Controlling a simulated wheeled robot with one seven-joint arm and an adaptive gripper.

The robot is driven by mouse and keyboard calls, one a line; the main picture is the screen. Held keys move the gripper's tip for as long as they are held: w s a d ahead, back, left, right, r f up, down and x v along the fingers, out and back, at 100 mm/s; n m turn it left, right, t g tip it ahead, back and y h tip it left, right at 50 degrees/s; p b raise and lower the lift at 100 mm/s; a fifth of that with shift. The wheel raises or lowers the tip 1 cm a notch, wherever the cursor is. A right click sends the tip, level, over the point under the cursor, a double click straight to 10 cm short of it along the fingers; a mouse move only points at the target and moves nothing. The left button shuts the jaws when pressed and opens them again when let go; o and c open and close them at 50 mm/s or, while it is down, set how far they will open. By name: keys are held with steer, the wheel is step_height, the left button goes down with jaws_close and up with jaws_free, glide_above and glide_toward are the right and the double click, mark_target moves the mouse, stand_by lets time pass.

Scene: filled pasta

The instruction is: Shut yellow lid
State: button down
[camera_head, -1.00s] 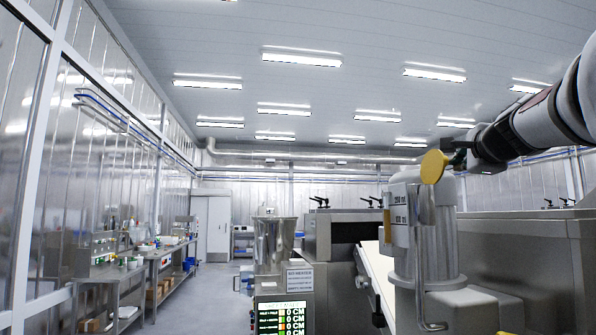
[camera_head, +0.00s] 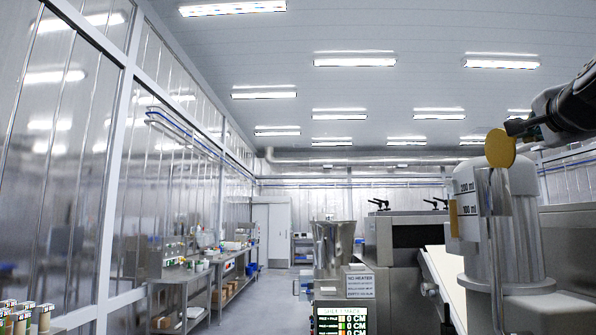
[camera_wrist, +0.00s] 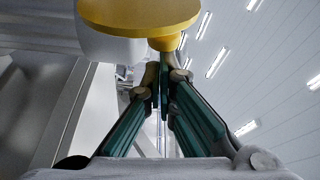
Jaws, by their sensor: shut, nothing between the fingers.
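The yellow lid (camera_head: 500,148) is a round disc standing upright, open, at the top of a pale container (camera_head: 468,212) marked 200 ml and 100 ml. In the wrist view the lid (camera_wrist: 140,14) fills the top of the picture, just beyond my fingertips. My gripper (camera_head: 513,127) is beside the lid's upper right edge in the head view. Its fingers (camera_wrist: 163,70) are shut with nothing between them. I cannot tell whether the fingertips touch the lid.
A grey cylinder with a metal pipe (camera_head: 496,250) stands close by the container. A steel hopper machine (camera_head: 335,250) with a lit display (camera_head: 341,322) stands left of it. Workbenches (camera_head: 185,280) line the left wall. Open floor lies between.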

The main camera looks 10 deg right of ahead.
steer(key=a+n+t+b, duration=0.1)
steer(key=n+b, duration=0.2)
steer(key=w+a+n+t+y+b, duration=0.1)
steer(key=a+n+b, duration=0.1)
steer(key=n+b, duration=0.1)
steer(key=a+r+n+t+b, duration=0.1)
steer(key=a+n+b, duration=0.1)
steer(key=b, duration=0.3)
steer(key=shift+w+a+n, duration=0.15)
steer(key=shift+w+n, duration=0.1)
steer(key=shift+n, duration=0.55)
steer(key=shift+w+a+f+n+t+y+b, duration=0.15)
steer(key=shift+a+f+n+t+y+b, duration=0.2)
steer(key=shift+a+n+y+b, duration=0.8)
steer(key=shift+w+a+f+n+t+h+b, duration=0.15)
steer(key=shift+a+f+n+t+b, duration=0.3)
steer(key=shift+n, duration=1.25)
steer(key=shift+w+a+f+n+t+y+b, duration=0.15)
steer(key=shift+a+n+t+y+b, duration=0.35)
steer(key=shift+n+b, duration=0.8)
steer(key=shift+a, duration=0.1)
steer(key=shift+s, duration=0.15)
steer(key=v, duration=1.1)
steer(key=shift+s, duration=0.4)
